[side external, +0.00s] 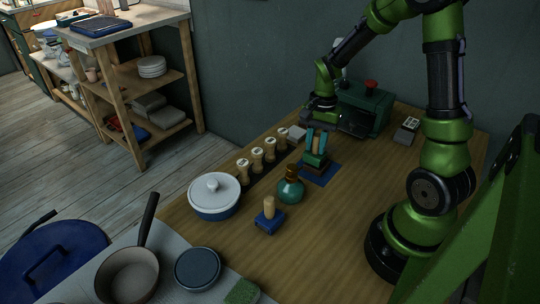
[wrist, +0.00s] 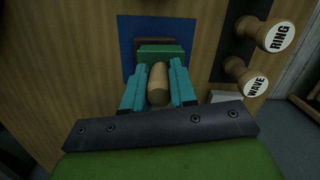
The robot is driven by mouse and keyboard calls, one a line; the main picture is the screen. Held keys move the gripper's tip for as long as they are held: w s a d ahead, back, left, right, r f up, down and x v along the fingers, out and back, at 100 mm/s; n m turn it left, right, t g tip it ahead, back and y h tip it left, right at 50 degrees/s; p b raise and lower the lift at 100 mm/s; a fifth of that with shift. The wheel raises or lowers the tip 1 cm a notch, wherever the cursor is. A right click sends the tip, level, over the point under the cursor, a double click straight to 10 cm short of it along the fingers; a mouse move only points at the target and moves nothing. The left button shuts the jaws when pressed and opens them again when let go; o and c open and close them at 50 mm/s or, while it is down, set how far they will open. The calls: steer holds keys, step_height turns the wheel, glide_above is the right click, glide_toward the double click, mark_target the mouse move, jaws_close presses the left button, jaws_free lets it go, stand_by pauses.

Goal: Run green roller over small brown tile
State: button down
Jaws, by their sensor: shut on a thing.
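The green roller shows as a green block (side external: 314,158) with an upright wooden handle; in the wrist view I see its green body (wrist: 160,52) and rounded handle (wrist: 158,84). My gripper (side external: 317,141) has its teal fingers shut on the handle, one on each side, also in the wrist view (wrist: 158,90). The small brown tile (side external: 312,168) lies under the roller on a blue mat (side external: 325,175). Only the tile's edge (wrist: 150,42) shows in the wrist view, past the green body. I cannot tell whether roller and tile touch.
Several wooden stamps (side external: 257,159) stand in a row at left. A teal bottle (side external: 290,191) and a blue block with a wooden handle (side external: 268,217) stand nearer the camera. A white-lidded pot (side external: 214,194) is further left. A green machine (side external: 365,108) stands behind.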

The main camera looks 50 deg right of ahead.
steer(key=shift+w+f, duration=0.1)
steer(key=shift+w, duration=0.85)
steer(key=shift+s, duration=1.55)
stand_by(0.4)
steer(key=shift+s, duration=0.6)
stand_by(0.3)
step_height(320, 180, up, 7)
stand_by(0.8)
stand_by(0.5)
